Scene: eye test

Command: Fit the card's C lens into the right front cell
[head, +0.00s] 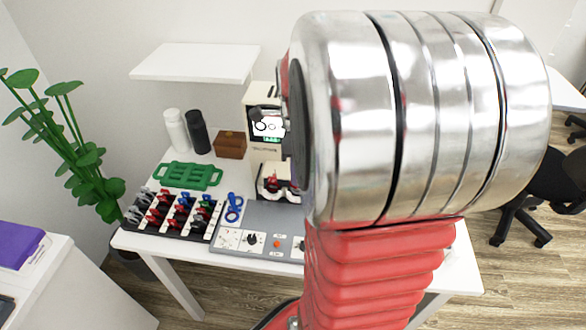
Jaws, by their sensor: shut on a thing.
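In the head view, a green tray (206,171) with several cells and a handle at each end lies at the table's back left. Its cells are too small to tell what they hold. A dark rack (178,233) with white strips stands in front of it, holding several red, blue, green, black and silver pieces. I cannot read letters on them. No card with a C can be told. My large silver and red arm covers the right middle. My gripper cannot be made out. A small white patch with dark marks (268,126) beside the arm is unclear.
A cream machine (255,152) with a green-lit display stands behind the arm, a red and black part in its opening. Blue looped thing (233,208), grey panel (228,226) with knob and orange button, brown box (230,145), two bottles (197,132), a wall shelf (195,62) and a plant (75,150) surround it.

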